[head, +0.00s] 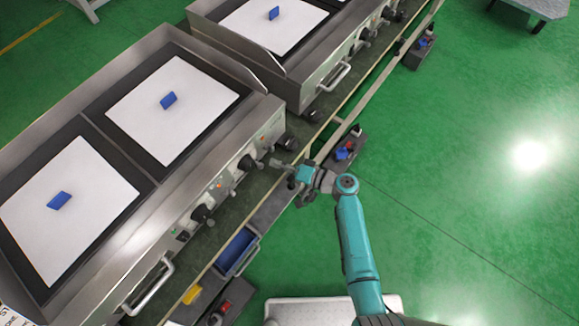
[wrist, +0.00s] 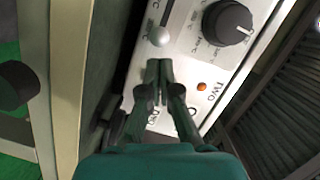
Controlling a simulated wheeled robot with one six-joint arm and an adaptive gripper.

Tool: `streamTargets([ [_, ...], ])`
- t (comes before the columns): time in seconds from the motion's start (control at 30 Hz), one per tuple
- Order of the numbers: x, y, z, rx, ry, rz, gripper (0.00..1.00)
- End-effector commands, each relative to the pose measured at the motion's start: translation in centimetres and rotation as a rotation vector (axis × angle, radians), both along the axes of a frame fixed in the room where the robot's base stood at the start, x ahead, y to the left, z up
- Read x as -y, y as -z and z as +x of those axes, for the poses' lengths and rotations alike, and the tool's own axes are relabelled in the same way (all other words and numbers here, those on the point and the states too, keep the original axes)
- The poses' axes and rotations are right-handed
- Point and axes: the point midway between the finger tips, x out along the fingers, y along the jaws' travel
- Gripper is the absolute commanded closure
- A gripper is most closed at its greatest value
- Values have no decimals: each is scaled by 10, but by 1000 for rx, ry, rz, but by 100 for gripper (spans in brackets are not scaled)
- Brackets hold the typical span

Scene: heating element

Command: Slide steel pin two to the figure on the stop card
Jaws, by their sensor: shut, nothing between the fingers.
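In the wrist view a round pale steel pin (wrist: 159,37) sits at the near end of a dark slot on the white control panel (wrist: 188,70). The word TWO is printed by an orange lamp nearby. My gripper (wrist: 160,66) is shut and empty, its tips just below the pin in the picture; I cannot tell if they touch it. In the head view my gripper (head: 276,163) is at the front panel of the nearer griddle. A card (head: 12,314) at the bottom left corner shows cut-off lettering, probably the stop card; no figure on it is readable.
A large black knob (wrist: 228,22) stands right of the pin. Dark knobs and a bar handle (head: 148,287) project from the griddle front. Blue blocks (head: 168,100) lie on white sheets on the hot plates. A blue bin (head: 236,251) sits below. Green floor right is open.

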Motion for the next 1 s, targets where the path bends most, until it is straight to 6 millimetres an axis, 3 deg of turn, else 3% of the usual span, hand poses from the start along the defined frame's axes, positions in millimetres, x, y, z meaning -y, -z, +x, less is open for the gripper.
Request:
streamTargets([
  [0.2, -17, 2, 8, 0, -1, 0, 100],
  [0.63, -20, 2, 8, 0, 0, -1, 100],
  [1.0, -63, 3, -47, -2, -4, -1, 100],
])
